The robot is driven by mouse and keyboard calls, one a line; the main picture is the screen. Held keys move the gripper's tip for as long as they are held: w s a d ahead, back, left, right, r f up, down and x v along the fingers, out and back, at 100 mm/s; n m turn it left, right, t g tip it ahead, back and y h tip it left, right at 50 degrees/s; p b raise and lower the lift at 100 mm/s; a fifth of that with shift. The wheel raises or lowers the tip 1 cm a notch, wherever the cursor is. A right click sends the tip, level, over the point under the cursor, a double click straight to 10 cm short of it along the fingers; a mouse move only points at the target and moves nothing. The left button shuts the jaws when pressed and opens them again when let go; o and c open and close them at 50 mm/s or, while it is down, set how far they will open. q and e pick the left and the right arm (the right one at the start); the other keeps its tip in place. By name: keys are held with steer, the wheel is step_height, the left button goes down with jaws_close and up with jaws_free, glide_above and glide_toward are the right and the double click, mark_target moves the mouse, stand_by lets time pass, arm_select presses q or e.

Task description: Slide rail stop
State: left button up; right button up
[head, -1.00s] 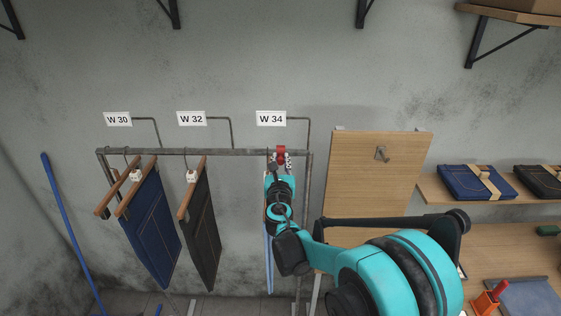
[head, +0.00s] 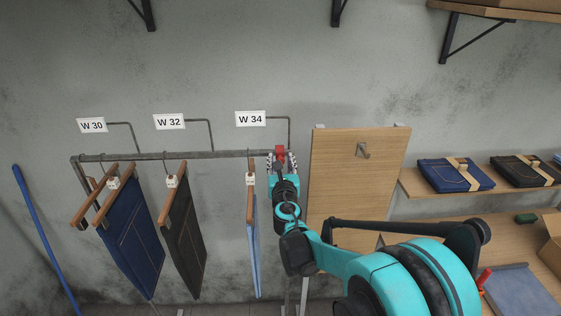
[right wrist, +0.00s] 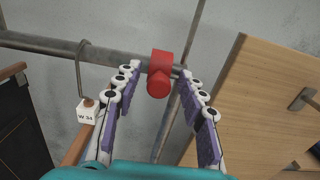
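A red rail stop (head: 280,152) sits near the right end of the grey clothes rail (head: 215,154), beyond the W 34 hanger. In the right wrist view the red stop (right wrist: 160,74) is a block on the rail with a round knob facing me. My right gripper (head: 280,160) is at the stop. Its purple-padded fingers (right wrist: 160,76) stand one on each side of the stop, with a visible gap on both sides, so it is open. My left gripper is in neither view.
Light blue jeans (head: 254,245) hang just left of my right gripper, on a hanger with a W 34 tag (right wrist: 87,113). Black jeans (head: 184,230) and dark blue jeans (head: 132,235) hang further left. A wooden panel (head: 355,180) stands close on the right.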

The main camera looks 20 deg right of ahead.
steer(key=v, duration=1.2)
steer(key=shift+f, duration=0.1)
steer(key=s+d+f+m+g+b, duration=0.25)
steer(key=s+f+m+b, duration=0.35)
steer(key=f+m+b, duration=0.35)
steer(key=s+d+f+m+g+b, duration=0.25)
steer(key=s+f+m+b, duration=0.35)
steer(key=f+m, duration=0.5)
steer(key=s+a+f+m+g+y+b, duration=0.1)
steer(key=s+a+f+m+b, duration=0.2)
steer(key=f, duration=0.3)
steer(key=s+a+f+m+g+y+b, duration=0.2)
steer(key=s+a+f+m+b, duration=0.1)
steer(key=f, duration=0.4)
steer(key=s+a+f+m+g+y+b, duration=0.2)
steer(key=s+a+f+m+b, duration=0.2)
steer(key=s+f+m+b, duration=0.1)
step_height(320, 180, down, 2)
steer(key=shift+f+m+b, duration=0.1)
steer(key=shift+m+b, duration=0.3)
steer(key=shift+m, duration=0.25)
